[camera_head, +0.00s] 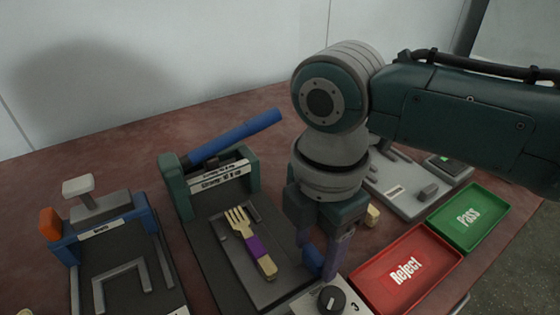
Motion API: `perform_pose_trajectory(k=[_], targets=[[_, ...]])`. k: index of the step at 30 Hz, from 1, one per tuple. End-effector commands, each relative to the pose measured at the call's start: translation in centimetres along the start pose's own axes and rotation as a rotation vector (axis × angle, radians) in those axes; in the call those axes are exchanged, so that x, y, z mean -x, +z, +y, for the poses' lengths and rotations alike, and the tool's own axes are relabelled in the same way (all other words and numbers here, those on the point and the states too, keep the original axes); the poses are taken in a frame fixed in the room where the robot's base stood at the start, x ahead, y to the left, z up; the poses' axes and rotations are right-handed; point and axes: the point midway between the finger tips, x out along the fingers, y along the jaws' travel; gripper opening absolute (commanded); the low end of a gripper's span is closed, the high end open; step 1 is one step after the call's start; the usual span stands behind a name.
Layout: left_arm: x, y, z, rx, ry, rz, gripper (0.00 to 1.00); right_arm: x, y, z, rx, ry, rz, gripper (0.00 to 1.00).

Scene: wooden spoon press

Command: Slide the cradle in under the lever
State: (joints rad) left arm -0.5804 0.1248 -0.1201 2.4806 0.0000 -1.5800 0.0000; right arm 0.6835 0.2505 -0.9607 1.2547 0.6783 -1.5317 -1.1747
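A wooden fork (250,240) with a purple band lies on the dark cradle (277,237), tines toward the press. The cradle sits on the dark base in front of a green press (176,188). The press's blue lever (235,137) is raised, slanting up to the right over a labelled crossbar. My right gripper (325,260) points down at the cradle's right side, near its front end. A small blue part (312,258) shows at its fingers; whether they grip it I cannot tell. My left gripper is out of view.
A second station with a blue frame (150,220) and orange block stands at left. A red Reject tray (408,268) and green Pass tray (468,216) lie at right. A dial box (330,300) is at the front, a grey device (405,190) behind my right arm.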

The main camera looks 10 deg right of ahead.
Motion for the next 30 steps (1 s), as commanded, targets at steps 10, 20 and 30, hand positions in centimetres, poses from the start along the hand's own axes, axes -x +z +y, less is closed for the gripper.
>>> perform_pose_trajectory(k=[10, 20, 30], targets=[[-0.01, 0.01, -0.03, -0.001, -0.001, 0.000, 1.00, 0.03, 0.01, 0.01, 0.000, 0.000, 0.000, 0.18], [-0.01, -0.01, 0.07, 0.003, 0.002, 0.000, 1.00, 0.04, 0.01, 0.01, 0.000, 0.000, 0.000, 0.00], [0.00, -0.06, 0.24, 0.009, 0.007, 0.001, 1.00, 0.06, 0.00, 0.02, 0.000, 0.000, 0.000, 0.00]])
